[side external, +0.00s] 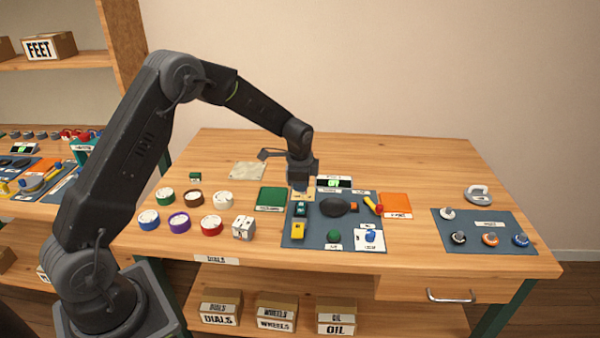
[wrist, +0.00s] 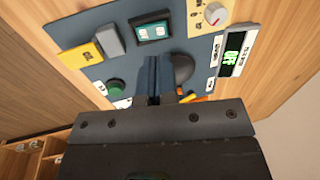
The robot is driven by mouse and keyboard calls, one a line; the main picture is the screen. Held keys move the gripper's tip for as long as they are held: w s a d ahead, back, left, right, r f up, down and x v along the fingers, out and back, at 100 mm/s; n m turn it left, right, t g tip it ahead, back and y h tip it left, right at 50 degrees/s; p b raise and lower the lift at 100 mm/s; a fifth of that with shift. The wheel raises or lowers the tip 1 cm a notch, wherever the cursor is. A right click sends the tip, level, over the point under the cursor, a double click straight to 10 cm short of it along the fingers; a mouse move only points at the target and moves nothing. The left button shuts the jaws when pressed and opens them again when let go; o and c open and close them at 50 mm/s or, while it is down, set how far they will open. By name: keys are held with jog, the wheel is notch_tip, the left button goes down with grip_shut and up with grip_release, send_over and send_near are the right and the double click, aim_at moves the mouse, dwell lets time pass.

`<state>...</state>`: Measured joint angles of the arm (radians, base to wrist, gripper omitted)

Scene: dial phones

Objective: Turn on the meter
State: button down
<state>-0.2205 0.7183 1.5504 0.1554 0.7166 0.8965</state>
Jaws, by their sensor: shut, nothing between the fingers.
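The meter (side external: 334,183) is a small black display at the back edge of a blue-grey panel (side external: 318,241). In the wrist view the meter's display (wrist: 233,52) shows green letters that look like "OFF". My gripper (side external: 300,190) is shut and empty, pointing down over the panel's back left part, left of the meter. In the wrist view its closed fingertips (wrist: 152,62) lie between a green rocker switch (wrist: 150,30) and a black dome (wrist: 182,68). A white round knob with a red mark (wrist: 214,14) sits on a beige plate. My gripper partly hides the panel.
A yellow switch (side external: 297,230), green button (side external: 334,236), blue control (side external: 370,236) and red-yellow lever (side external: 373,205) share the panel. Several coloured dials (side external: 180,222) stand left. Another panel (side external: 487,226) with knobs lies right. The table's back right is mostly clear.

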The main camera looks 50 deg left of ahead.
aim_at(300, 204)
jog(key=f, duration=0.4)
jog(key=w+a+f, duration=0.1)
jog(key=f, duration=0.1)
jog(key=shift+f, duration=0.1)
jog(key=shift+f, duration=0.25)
jog(key=shift+s+g, duration=0.1)
jog(key=shift+g, duration=0.2)
